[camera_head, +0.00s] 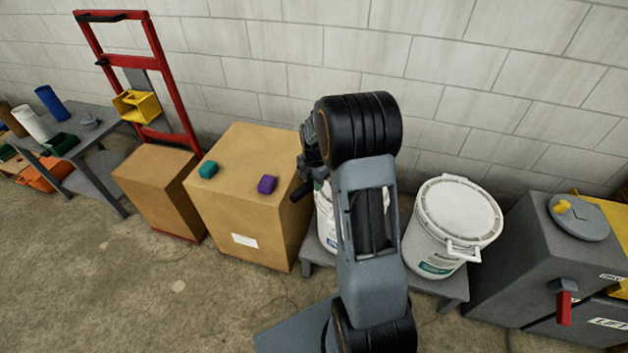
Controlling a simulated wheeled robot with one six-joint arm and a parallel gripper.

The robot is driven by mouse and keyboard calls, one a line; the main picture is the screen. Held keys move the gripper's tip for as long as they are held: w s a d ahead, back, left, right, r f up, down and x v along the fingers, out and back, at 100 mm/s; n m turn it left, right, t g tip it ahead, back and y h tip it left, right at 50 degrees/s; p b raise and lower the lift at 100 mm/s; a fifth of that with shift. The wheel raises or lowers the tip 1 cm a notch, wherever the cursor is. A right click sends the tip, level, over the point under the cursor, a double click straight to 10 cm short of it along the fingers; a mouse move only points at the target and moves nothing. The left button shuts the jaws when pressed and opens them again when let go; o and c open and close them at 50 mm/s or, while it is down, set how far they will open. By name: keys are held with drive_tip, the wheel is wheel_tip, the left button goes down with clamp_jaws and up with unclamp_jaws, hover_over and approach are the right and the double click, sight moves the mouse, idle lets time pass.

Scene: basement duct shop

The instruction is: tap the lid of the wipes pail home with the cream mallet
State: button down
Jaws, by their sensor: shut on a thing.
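My gripper (312,158) is partly hidden behind my arm, above the right edge of the large cardboard box. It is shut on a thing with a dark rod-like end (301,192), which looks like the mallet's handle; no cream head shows. Two white pails stand on a low grey bench. The right pail (435,247) has a green label, a white lid (460,208) on top and a handle at its front. I cannot tell whether the lid is fully seated. The left pail (326,230) is mostly hidden by my arm. I cannot read which is the wipes pail.
A red hand truck (170,85) with another box stands left. A grey machine (520,255) with a red handle (564,307) is close right of the pails. A block wall is behind.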

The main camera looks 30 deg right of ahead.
drive_tip(key=shift+f+b, duration=1.7)
drive_tip(key=shift+f, duration=0.5)
drive_tip(key=shift+f, duration=0.2)
drive_tip(key=shift+r, duration=0.1)
drive_tip(key=shift+r+p, duration=1.65)
drive_tip(key=shift+r, duration=0.3)
